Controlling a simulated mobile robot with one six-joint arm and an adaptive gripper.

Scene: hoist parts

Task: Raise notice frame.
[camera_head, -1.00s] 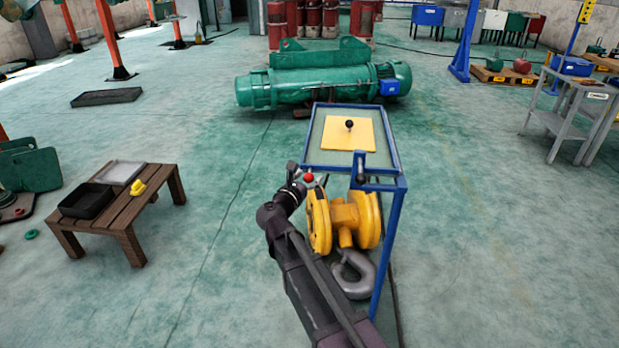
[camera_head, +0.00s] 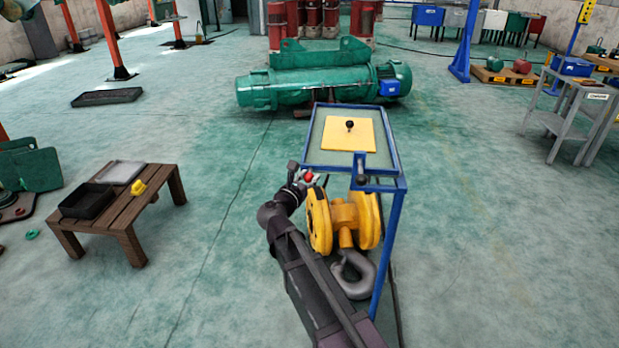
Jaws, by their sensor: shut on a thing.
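A blue-rimmed frame (camera_head: 398,165) with a greenish inner face lies near level on top of a blue stand in the middle. I take it as the notice frame. A yellow plate (camera_head: 335,133) with a black ball knob (camera_head: 350,125) lies on it. A dark upright post (camera_head: 361,172) stands at its front edge. A red ball knob (camera_head: 308,177) is at its front left corner. My gripper (camera_head: 306,178) is at this red knob, with its fingers closed around it. The fingers partly hide the knob, and how it joins the frame is unclear.
A yellow hook block (camera_head: 345,215) with a grey hook (camera_head: 352,275) is under the frame, close to my arm. A green hoist (camera_head: 320,82) lies behind. A low wooden table (camera_head: 120,212) with trays stands at left, a grey shelf (camera_head: 570,115) at right. Floor between is clear.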

